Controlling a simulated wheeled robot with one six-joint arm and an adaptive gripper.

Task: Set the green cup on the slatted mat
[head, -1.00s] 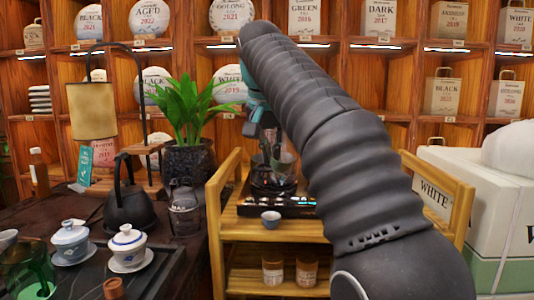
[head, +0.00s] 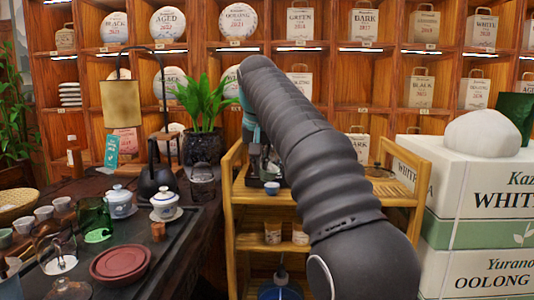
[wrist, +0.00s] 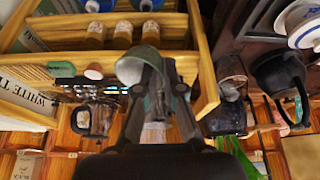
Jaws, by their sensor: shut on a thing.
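My gripper (wrist: 152,85) is shut on a small pale grey-green cup (wrist: 130,68), which I take for the green cup. It sits at the fingertips in the wrist view. In the head view the cup (head: 272,188) looks pale blue, over the front of the wooden cart (head: 250,212); I cannot tell whether it touches the top. My arm hides much of the gripper in the head view. I cannot clearly make out a slatted mat in either view.
A dark tea tray (head: 150,246) at the left holds a green glass (head: 95,220), lidded bowls (head: 165,203) and a red-brown dish (head: 120,263). A black kettle (head: 155,180) and potted plant (head: 203,148) stand left of the cart. Stacked boxes (head: 478,200) stand right.

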